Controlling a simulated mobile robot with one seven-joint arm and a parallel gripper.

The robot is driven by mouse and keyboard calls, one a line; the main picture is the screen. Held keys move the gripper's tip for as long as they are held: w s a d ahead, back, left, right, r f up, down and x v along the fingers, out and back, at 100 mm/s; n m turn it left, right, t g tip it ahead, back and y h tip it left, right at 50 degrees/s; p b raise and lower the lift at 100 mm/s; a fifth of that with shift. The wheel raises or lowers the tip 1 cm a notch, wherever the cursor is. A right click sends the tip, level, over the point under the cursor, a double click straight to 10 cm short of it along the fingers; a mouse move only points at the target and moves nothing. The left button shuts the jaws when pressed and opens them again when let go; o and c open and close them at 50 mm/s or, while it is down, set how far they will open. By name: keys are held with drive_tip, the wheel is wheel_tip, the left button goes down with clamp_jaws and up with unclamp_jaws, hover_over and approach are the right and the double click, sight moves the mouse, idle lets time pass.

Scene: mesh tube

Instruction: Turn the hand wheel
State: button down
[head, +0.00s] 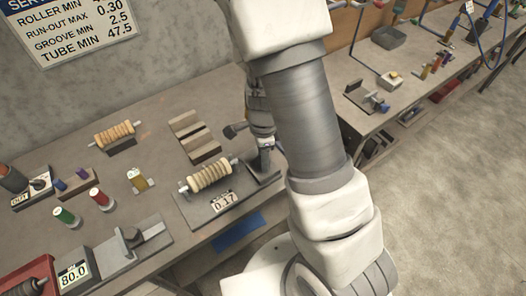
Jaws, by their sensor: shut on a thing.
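A run-out stand (198,205) with a dark base and a "0.17" display sits near the front edge of the bench. A ribbed tan roller (209,175) lies across it on a pale shaft. My gripper (265,147) reaches down at the right end of this stand. It is shut on the hand wheel there. The wheel is mostly hidden behind my gripper and arm, so its rim and angle cannot be made out.
A second ribbed roller (114,134) rests at the back left. A sliding gauge (128,243) is at the front. Another bench (405,100) stands right.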

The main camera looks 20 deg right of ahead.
drive_tip(key=m+p, duration=0.2)
drive_tip(key=m, duration=0.1)
drive_tip(key=shift+r+m, duration=0.15)
drive_tip(key=shift+m, duration=0.15)
drive_tip(key=shift+m+p, duration=0.7)
drive_tip(key=shift+m, duration=0.5)
drive_tip(key=shift+w, duration=0.1)
drive_tip(key=shift+c, duration=1.5)
unclamp_jaws()
wheel_tip(320, 180, up, 17)
drive_tip(key=p, duration=0.4)
drive_tip(key=shift+p, duration=0.35)
drive_tip(key=shift+r, duration=0.1)
